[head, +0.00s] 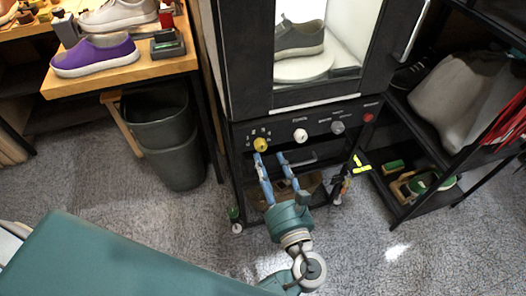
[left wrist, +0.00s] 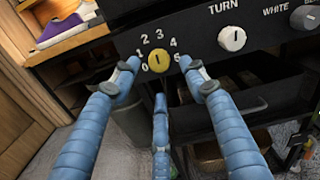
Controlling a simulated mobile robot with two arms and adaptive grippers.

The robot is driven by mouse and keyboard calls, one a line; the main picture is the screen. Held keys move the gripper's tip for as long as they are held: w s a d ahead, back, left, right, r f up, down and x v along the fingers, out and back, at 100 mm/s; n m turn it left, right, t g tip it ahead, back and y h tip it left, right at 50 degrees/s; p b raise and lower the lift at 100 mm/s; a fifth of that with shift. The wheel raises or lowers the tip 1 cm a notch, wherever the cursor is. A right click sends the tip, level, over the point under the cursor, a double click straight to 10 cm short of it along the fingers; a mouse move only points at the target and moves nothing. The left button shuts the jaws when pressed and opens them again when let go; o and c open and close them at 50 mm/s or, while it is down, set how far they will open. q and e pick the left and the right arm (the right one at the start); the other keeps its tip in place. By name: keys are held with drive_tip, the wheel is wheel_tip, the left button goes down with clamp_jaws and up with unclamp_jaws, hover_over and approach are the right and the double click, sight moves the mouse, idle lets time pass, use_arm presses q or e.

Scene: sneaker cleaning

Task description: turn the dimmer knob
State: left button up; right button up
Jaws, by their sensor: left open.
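The yellow dimmer knob (head: 261,144) sits at the left end of the black control panel below the lit cabinet. In the left wrist view the yellow knob (left wrist: 158,61) has digits 0 to 5 around it and a dark, roughly upright mark on its face. My left gripper (head: 269,157) is open in front of the panel. In the left wrist view its two upper blue fingers stand to the left and right of the knob, with a third finger below it. No contact with the knob can be made out. My right gripper is not in view.
A white knob (head: 300,135), a grey knob (head: 338,127) and a red button (head: 368,117) sit farther right on the panel. A grey shoe (head: 299,38) stands inside the cabinet. A dark bin (head: 165,135) is left of it, and a black shelf rack (head: 405,200) is right.

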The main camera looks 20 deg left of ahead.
sight(262, 150)
use_arm(q)
drive_tip(key=x, duration=0.5)
drive_tip(key=shift+w+a, duration=0.1)
drive_tip(key=shift+w, duration=0.05)
drive_tip(key=shift+f, duration=0.1)
drive_tip(key=c, duration=1.1)
